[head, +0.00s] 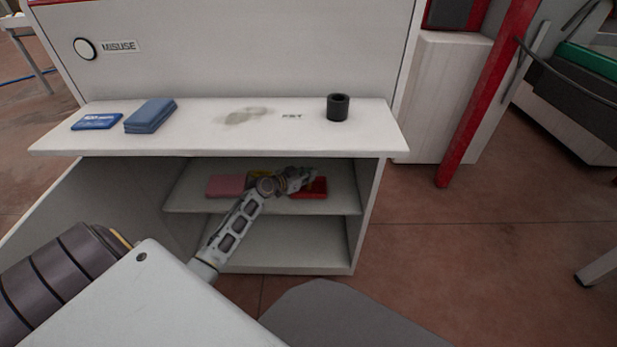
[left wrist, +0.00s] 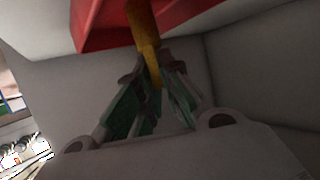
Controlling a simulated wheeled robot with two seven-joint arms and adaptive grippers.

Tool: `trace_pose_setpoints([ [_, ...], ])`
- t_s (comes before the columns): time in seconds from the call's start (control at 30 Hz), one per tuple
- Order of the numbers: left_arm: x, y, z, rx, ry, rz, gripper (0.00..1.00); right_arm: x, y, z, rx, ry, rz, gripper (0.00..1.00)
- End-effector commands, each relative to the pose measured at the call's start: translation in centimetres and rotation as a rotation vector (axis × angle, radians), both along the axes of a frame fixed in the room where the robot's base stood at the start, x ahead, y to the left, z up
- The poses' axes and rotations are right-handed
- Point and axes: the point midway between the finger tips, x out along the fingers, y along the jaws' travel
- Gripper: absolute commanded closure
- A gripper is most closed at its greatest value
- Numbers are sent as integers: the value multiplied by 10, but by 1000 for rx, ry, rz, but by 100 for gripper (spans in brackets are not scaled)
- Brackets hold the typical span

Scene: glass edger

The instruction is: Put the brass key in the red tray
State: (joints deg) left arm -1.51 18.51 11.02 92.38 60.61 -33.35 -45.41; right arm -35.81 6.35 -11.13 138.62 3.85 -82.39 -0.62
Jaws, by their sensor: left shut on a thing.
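The brass key (left wrist: 144,32) is a yellow-brown bar in the left wrist view, pinched between the fingers of my left gripper (left wrist: 152,75). Its far end overlaps the red tray (left wrist: 98,22) in that view; I cannot tell whether they touch. In the head view the red tray (head: 314,189) is on the upper shelf of the open cabinet, at its right side. My left gripper (head: 304,178) is at that tray, partly covering its far edge. The key is too small to make out there. My right gripper is not in view.
A pink tray (head: 225,187) and a partly hidden yellow tray (head: 258,175) share the shelf (head: 345,199). The white top (head: 210,143) above overhangs it and carries blue blocks (head: 150,116) and a black cup (head: 338,107). The lower compartment looks empty.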

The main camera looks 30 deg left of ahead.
Motion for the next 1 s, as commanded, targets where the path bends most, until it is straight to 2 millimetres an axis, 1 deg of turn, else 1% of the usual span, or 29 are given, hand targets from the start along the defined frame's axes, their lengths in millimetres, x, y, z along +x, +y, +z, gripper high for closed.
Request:
trace_pose_setpoints([
  [0.3,0,0,0,0,-2,0,100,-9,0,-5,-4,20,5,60],
  [0.57,0,0,-2,1,-1,0,100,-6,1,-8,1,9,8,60],
  [0.6,0,0,-3,0,0,0,91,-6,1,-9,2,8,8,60],
  [0.77,0,0,-2,0,0,0,70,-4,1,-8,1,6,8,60],
  [1.0,0,0,-2,0,0,0,70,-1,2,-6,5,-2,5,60],
])
